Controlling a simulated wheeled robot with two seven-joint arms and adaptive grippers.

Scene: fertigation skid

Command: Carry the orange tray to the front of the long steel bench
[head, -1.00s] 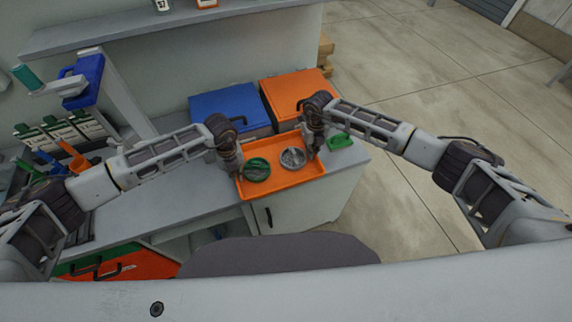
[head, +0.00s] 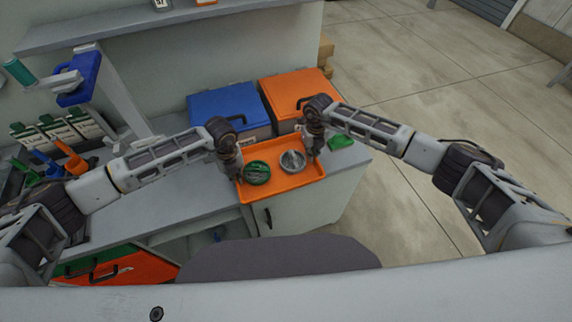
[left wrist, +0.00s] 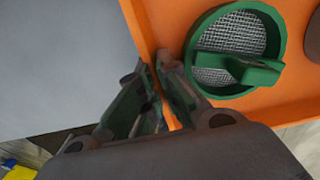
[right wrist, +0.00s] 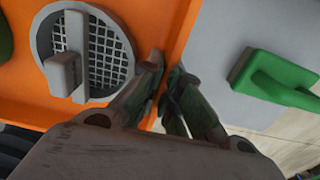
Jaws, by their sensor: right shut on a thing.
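The orange tray (head: 285,193) rests on the near end of the grey counter. It holds a green-rimmed mesh strainer (head: 257,172) on the left and a grey-rimmed one (head: 293,160) on the right. My left gripper (head: 238,178) is at the tray's left wall; in the left wrist view its fingers (left wrist: 158,68) straddle the wall, but whether they press on it is unclear. My right gripper (head: 312,152) is shut on the tray's right wall; the right wrist view shows its fingers (right wrist: 164,72) on either side of it.
A blue-lidded box (head: 228,103) and an orange-lidded box (head: 296,95) stand just behind the tray. A green object (head: 340,142) lies right of it. Open floor (head: 440,80) lies to the right.

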